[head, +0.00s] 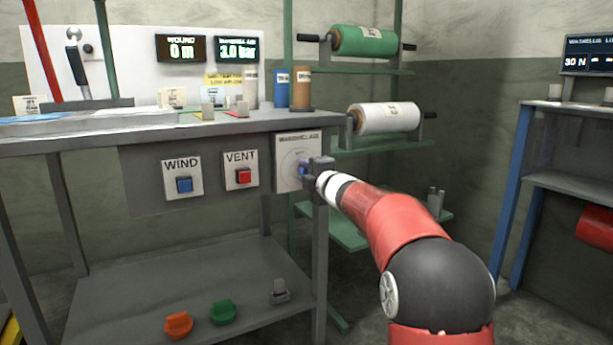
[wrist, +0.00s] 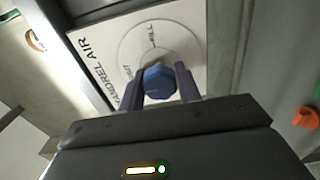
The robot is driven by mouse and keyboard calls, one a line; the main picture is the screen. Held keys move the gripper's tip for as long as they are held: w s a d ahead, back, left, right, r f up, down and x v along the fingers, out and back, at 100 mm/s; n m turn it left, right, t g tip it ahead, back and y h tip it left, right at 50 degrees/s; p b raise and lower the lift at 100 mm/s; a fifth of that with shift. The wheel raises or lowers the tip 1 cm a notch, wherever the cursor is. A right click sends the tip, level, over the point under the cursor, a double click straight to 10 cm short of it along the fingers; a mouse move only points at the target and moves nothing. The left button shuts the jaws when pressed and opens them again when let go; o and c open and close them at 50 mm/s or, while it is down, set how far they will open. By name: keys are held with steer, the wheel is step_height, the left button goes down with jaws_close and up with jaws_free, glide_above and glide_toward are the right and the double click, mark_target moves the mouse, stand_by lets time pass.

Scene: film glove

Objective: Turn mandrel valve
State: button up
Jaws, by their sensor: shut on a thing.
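The mandrel air valve has a blue faceted knob (wrist: 159,82) on a white plate (wrist: 112,62) with a circle and lettering that reads MANDREL AIR. In the head view the plate (head: 293,150) is on the bench front, right of the VENT panel. My gripper (wrist: 160,85) has one finger on each side of the blue knob and is shut on it. In the head view my gripper (head: 306,169) hides most of the knob. The knob's exact turn angle is hard to read.
The WIND panel with a blue button (head: 184,184) and the VENT panel with a red button (head: 243,176) are left of the valve. A display (head: 237,49) above reads 3.0 bar. A bench leg (head: 320,255) and roll rack (head: 385,143) are close to my arm.

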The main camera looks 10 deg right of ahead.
steer(key=shift+f, duration=0.1)
stand_by(0.4)
steer(key=o, duration=1)
steer(key=shift+c, duration=0.2)
steer(key=v, duration=0.8)
